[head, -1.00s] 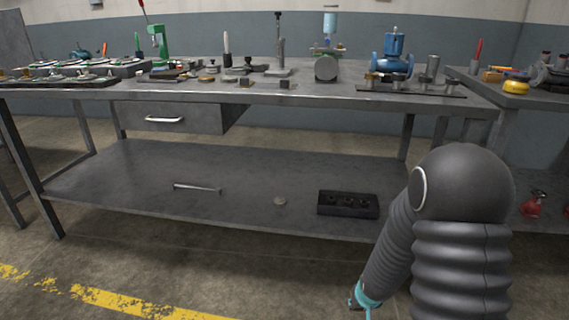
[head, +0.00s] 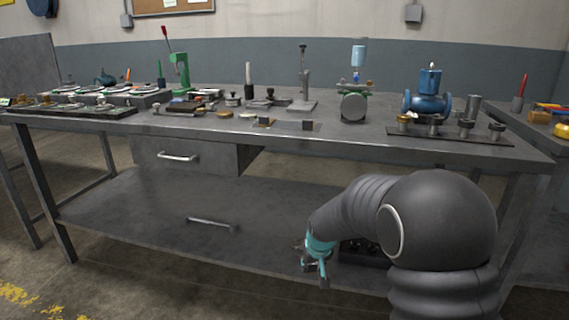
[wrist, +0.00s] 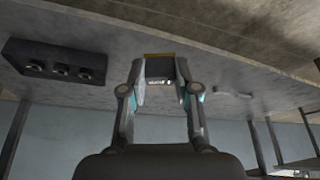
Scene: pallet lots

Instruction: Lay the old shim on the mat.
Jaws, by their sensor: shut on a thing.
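My gripper (head: 318,262) hangs in front of the low shelf, below the bench top. In the wrist view its fingers (wrist: 161,78) are closed on a small dark, flat piece with a tan edge (wrist: 159,56), which I take to be the old shim. In the head view the piece is too small to make out. A thin grey patch (head: 286,127) near the front edge of the bench top may be the mat. A small dark block (head: 307,125) and a small tan-and-dark piece (head: 265,122) lie at it.
The low shelf (head: 130,210) holds a wrench (head: 212,223) and a black block with holes (wrist: 55,62).

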